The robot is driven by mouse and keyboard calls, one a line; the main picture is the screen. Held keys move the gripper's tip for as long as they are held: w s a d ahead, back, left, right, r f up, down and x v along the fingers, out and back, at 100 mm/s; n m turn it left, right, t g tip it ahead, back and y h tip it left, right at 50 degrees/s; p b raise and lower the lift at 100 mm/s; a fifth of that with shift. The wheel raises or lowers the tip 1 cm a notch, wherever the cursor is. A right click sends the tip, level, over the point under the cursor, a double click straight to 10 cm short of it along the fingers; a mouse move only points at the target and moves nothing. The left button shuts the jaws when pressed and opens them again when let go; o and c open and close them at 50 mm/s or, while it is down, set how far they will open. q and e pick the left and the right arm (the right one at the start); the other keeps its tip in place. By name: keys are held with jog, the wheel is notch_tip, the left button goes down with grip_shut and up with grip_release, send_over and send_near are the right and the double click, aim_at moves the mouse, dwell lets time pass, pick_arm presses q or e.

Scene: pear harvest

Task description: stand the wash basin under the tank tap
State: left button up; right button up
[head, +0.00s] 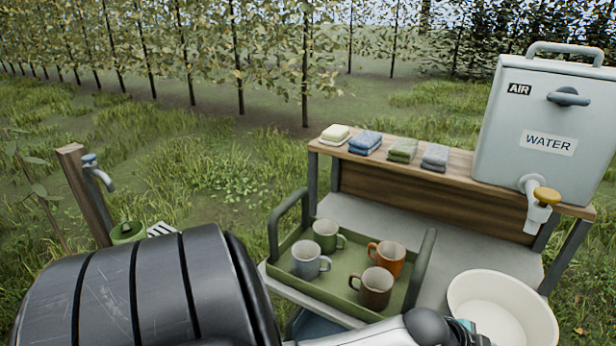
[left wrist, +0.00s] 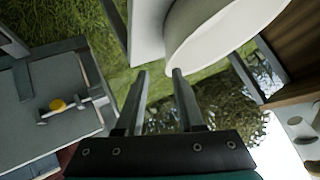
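The cream wash basin (head: 503,302) is at the bottom right of the head view, upright and empty, below and nearer than the tap (head: 539,206). The tap has a yellow knob and sits low on the grey water tank (head: 520,105). The basin (left wrist: 212,38) also shows at the top of the left wrist view. My left gripper (left wrist: 158,73) is open, its fingers apart, with the right fingertip close to the basin's rim; I cannot tell if they touch. In the head view only its teal hand part shows beside the basin, fingers hidden. My right gripper is not in view.
A green tray (head: 322,283) with several mugs stands left of the basin. Folded cloths (head: 365,141) lie along the wooden shelf (head: 455,177). The grey bench top (head: 372,217) below the shelf has bare room. A post with a tap (head: 85,185) stands at left.

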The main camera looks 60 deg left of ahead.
pick_arm(q)
jog(key=s+a+f+n+g+y, duration=0.1)
jog(key=s+f+n, duration=0.1)
jog(key=s+f, duration=0.45)
jog(key=s+f+n+g, duration=0.1)
jog(key=s+f, duration=0.2)
jog(key=f, duration=0.6)
jog(key=s+a+f+n+g+y, duration=0.1)
jog(key=s+f+n+g, duration=0.1)
jog(key=s+f, duration=0.45)
jog(key=s+f+g, duration=0.1)
jog(key=s+f, duration=0.3)
jog(key=s, duration=0.5)
jog(key=s+f+n+g, duration=0.1)
jog(key=s+f+g, duration=0.1)
jog(key=s+f, duration=0.3)
jog(key=s+d+f+n+g+y, duration=0.1)
jog(key=s+f, duration=0.4)
jog(key=s, duration=0.7)
jog(key=shift+s+f+g, duration=0.25)
jog(key=shift+s+g, duration=0.05)
jog(key=shift+g, duration=0.1)
